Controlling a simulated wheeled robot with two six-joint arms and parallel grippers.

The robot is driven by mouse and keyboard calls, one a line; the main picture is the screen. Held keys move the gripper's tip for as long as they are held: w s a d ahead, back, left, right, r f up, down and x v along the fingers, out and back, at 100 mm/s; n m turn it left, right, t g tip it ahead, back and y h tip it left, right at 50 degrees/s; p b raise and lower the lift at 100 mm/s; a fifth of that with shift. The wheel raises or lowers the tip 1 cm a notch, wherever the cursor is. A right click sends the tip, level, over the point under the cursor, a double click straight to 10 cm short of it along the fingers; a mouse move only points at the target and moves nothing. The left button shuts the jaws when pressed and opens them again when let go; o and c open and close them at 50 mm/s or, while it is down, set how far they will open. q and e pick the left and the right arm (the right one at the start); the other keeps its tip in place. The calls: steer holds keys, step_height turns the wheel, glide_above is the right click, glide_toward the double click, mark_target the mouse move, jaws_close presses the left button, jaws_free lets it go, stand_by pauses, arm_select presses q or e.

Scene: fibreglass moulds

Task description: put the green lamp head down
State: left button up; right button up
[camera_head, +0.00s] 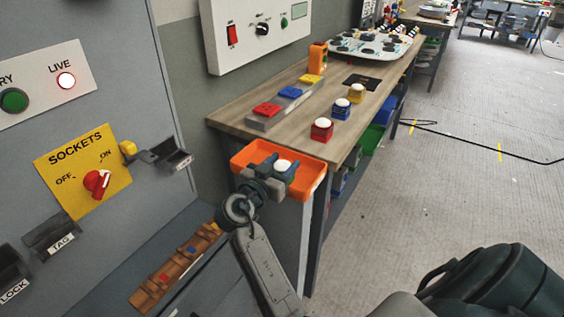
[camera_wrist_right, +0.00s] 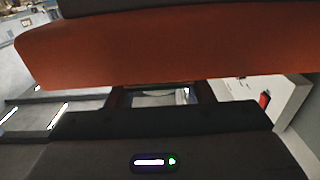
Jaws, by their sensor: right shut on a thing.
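The green lamp head (camera_head: 283,165) shows as a white dome with a little dark green body, at the orange tray on the near end of the bench. My right gripper (camera_head: 268,180) is shut on it, with the fingers at its sides. The fingers hide much of its body. I cannot tell whether its base touches the tray floor. In the right wrist view the lamp head does not show clearly; an orange wall fills the upper part. My left gripper is not in view.
The orange tray (camera_head: 247,157) hangs at the bench (camera_head: 262,105) end. Red (camera_head: 321,130), blue (camera_head: 341,109) and yellow (camera_head: 356,94) lamp heads stand in a row behind it. A grey panel with a SOCKETS switch (camera_head: 97,183) stands left. The floor right is mostly clear, with a black cable.

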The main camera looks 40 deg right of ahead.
steer(key=o, duration=1.1)
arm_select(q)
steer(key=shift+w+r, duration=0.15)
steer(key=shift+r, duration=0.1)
